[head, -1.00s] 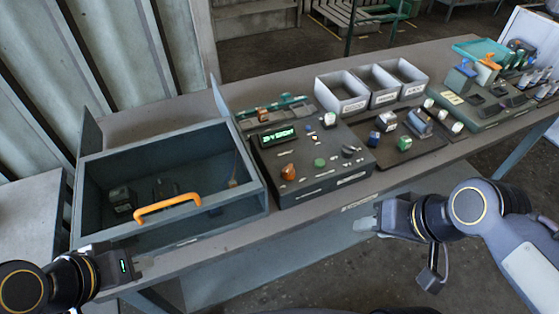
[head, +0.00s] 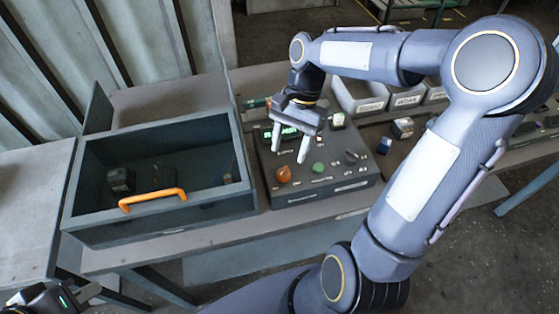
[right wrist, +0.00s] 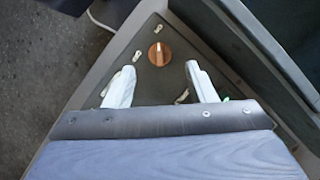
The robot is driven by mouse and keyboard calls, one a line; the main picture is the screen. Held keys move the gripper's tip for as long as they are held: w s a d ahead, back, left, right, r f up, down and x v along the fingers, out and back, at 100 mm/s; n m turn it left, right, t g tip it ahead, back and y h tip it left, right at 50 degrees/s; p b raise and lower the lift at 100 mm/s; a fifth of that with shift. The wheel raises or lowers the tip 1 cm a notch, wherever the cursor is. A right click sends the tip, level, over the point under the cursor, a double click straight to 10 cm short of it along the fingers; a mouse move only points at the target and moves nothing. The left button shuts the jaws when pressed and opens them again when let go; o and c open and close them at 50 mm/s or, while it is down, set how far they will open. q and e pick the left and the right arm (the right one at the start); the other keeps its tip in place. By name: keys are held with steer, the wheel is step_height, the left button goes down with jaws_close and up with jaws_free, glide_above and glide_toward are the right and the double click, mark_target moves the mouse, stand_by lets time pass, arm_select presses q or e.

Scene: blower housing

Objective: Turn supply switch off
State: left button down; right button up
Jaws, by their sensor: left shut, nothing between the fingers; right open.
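The control panel (head: 330,190) is a dark box on the bench with an orange knob (head: 283,174), a green button (head: 318,168), a dark switch (head: 352,156) and a lit green display, partly hidden by my gripper. The labels are too small to read, so I cannot tell which control is the supply switch. My right gripper (head: 289,154) is open and empty above the panel, fingers pointing down. In the right wrist view the orange knob (right wrist: 159,54) shows just beyond the gap between the fingertips (right wrist: 160,70). My left gripper (head: 84,294) is shut and empty at the lower left.
A grey open-topped box (head: 90,215) with an orange handle (head: 152,198) stands left of the panel, holding dark parts. Pale bins (head: 372,104) and small parts (head: 403,127) lie to the right, partly behind my right arm.

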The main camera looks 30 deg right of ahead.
mark_target(284, 169)
steer(key=shift+x, duration=2.8)
steer(key=c, duration=1)
steer(key=shift+o, duration=0.2)
